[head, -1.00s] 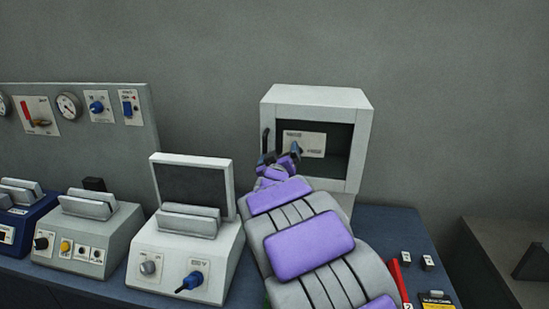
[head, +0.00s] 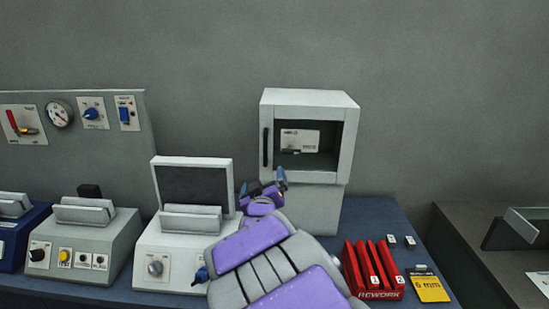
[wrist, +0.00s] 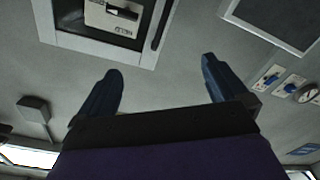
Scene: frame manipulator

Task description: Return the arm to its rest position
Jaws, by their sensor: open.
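My arm reaches up from the bottom of the head view, with purple and grey covers. My gripper (head: 262,184) is open and empty, in front of and just left of the white cabinet (head: 318,205). In the wrist view its two dark blue fingers stand wide apart, with nothing between them (wrist: 161,75). The cabinet front has a dark handle (head: 265,147) on its left side, and a white labelled plate (head: 300,139) shows inside. The cabinet also shows at the top of the wrist view (wrist: 90,43).
A white device with a dark screen (head: 194,185) stands close left of my gripper. A grey panel (head: 110,160) with gauges and switches is further left. A red REWORK rack (head: 380,295) and a yellow 6 mm card (head: 429,289) lie right of my arm. The space above is free.

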